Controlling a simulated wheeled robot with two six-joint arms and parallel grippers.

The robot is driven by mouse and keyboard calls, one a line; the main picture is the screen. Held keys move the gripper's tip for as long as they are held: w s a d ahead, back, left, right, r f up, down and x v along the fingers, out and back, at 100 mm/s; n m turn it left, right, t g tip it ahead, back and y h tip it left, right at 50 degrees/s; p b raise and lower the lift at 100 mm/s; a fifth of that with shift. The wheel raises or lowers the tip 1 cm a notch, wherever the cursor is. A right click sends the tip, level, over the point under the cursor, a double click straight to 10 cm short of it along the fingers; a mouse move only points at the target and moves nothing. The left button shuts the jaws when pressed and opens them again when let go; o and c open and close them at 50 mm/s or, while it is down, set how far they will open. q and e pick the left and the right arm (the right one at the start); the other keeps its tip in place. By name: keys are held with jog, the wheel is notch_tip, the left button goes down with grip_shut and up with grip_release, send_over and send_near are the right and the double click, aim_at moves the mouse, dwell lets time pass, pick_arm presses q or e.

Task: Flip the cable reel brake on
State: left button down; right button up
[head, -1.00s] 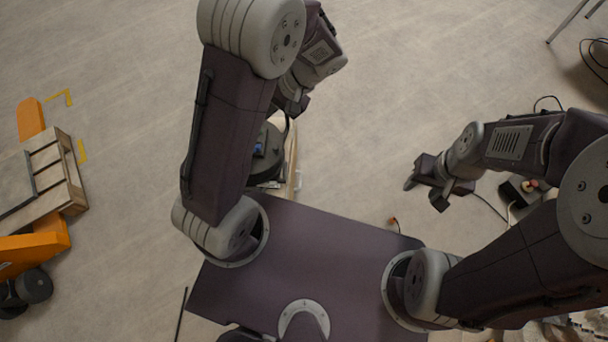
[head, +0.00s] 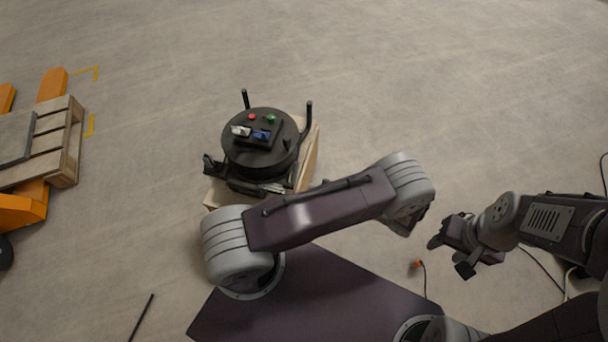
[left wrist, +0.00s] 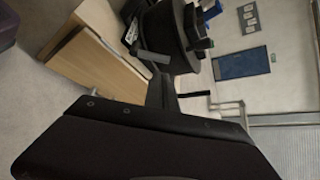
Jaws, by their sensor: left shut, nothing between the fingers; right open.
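The cable reel (head: 238,160) is a round black drum lying on a wooden stand, left of centre in the head view. Its top carries a red button, a green button, a white switch (head: 240,131) and a blue switch (head: 262,135). I cannot tell which part is the brake or how it is set. The drum also shows in the left wrist view (left wrist: 165,35). My left gripper (left wrist: 163,92) is shut and empty, apart from the reel; my own arm hides it in the head view. My right gripper (head: 452,256) is open and empty, well right of the reel.
The wooden stand (head: 308,160) is under the reel, with two upright black posts at the reel's back. A pallet (head: 65,140) on an orange pallet truck (head: 22,210) stands at the left. A thin cable (head: 425,280) lies on the floor. The floor behind the reel is clear.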

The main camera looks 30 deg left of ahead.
aim_at(297, 170)
pick_arm(q)
jog(key=b+x, duration=0.3)
jog(key=x, duration=0.7)
jog(key=shift+a+f+b, duration=0.15)
jog(key=shift+f+b, duration=0.05)
jog(key=shift+b, duration=0.1)
jog(key=shift+w+a+f, duration=0.1)
jog(key=shift+w+a, duration=0.05)
jog(key=shift+a, duration=0.35)
jog(key=shift+w+a+f, duration=0.4)
jog(key=shift+w+a, duration=0.1)
jog(key=shift+w, duration=0.05)
